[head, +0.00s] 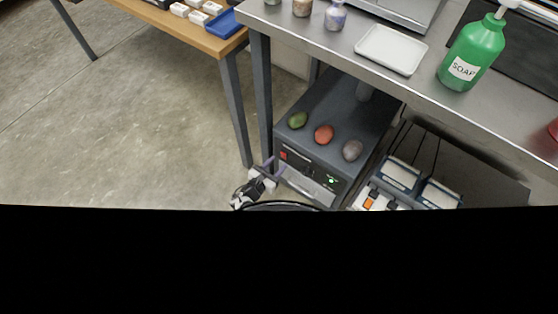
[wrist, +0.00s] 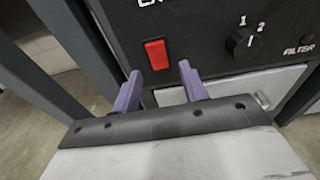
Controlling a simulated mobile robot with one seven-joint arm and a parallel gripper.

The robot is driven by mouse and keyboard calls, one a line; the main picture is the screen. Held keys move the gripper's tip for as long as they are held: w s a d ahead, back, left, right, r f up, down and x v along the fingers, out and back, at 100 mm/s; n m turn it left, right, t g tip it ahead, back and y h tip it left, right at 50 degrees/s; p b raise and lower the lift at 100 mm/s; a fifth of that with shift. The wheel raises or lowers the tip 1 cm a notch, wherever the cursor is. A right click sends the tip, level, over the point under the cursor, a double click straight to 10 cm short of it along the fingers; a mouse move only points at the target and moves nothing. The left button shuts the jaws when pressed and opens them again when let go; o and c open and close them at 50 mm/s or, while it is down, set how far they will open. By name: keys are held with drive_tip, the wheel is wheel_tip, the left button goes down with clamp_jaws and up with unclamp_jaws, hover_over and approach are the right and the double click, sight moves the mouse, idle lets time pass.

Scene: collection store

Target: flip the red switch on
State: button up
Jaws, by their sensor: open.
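The red switch (wrist: 156,54) is a small upright rectangle on the black front panel of a dark box-shaped unit (wrist: 205,25). In the head view the switch (head: 284,155) is a tiny red spot at the left of the unit's front. My gripper (wrist: 160,84) is open and empty, with two purple fingers pointing at the panel. The switch lies just beyond the fingertips, between them in the picture. I cannot tell whether the fingers touch the panel. In the head view my gripper (head: 274,168) is in front of the unit's lower left.
A black knob (wrist: 244,43) marked 1 and 2 is right of the switch. A table leg (wrist: 75,45) stands close on the left. Three stone-like lumps, one being red (head: 324,134), lie on the unit. A steel table (head: 345,45) overhangs it. A green light (head: 332,181) shows on the front.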

drive_tip(key=p+v, duration=0.2)
drive_tip(key=v, duration=0.9)
drive_tip(key=shift+s, duration=0.2)
drive_tip(key=shift+a, duration=0.1)
